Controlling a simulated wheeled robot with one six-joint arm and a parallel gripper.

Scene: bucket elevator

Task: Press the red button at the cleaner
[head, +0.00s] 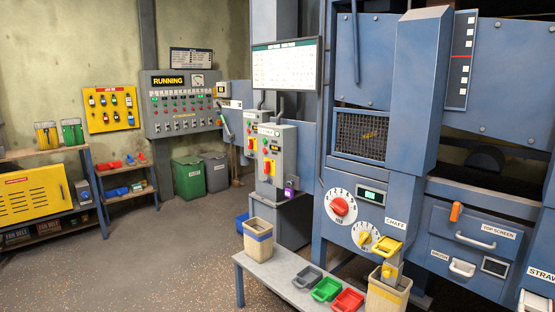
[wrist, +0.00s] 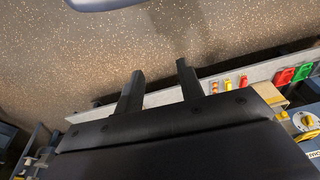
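The blue cleaner machine (head: 418,95) fills the right of the head view. Its front carries a red dial knob (head: 340,206), a yellow dial knob (head: 366,240) and a small green display (head: 370,195). Left of it, a grey control box (head: 283,138) on a post has small coloured buttons and a red lever (head: 267,167). Which small spot is the red button is too small to tell. My gripper (wrist: 160,70) shows only in the wrist view, its two black fingers apart with nothing between them, above the speckled floor.
A low bench (head: 284,276) with a beige bucket (head: 258,240) and grey, green and red scoops (head: 347,301) stands before the cleaner. A control panel reading RUNNING (head: 181,104) hangs at the back. The floor (head: 160,255) at left is clear.

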